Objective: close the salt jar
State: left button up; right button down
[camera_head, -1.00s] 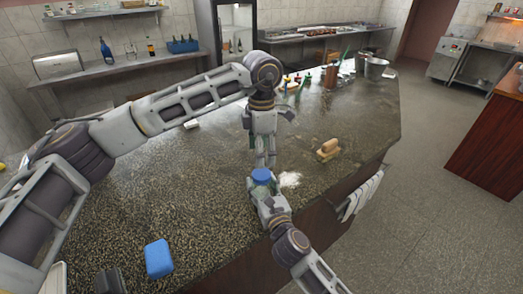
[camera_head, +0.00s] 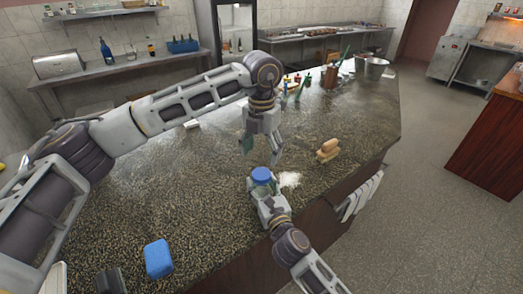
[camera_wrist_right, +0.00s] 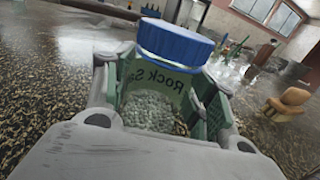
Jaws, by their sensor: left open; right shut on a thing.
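A wooden-looking brush or block (camera_head: 327,151) stands further right. A blue sponge-like block (camera_head: 158,259) lies at the front left. Bottles and metal pots (camera_head: 371,68) stand at the far end. The middle counter is mostly clear.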

aim_at(261, 173)
pick_arm(q)
jog(key=shift+n, duration=1.9)
jog(key=shift+f, duration=0.15)
jog(key=shift+f, duration=3.9)
jog(key=c, duration=1)
jog(key=shift+c, duration=0.2)
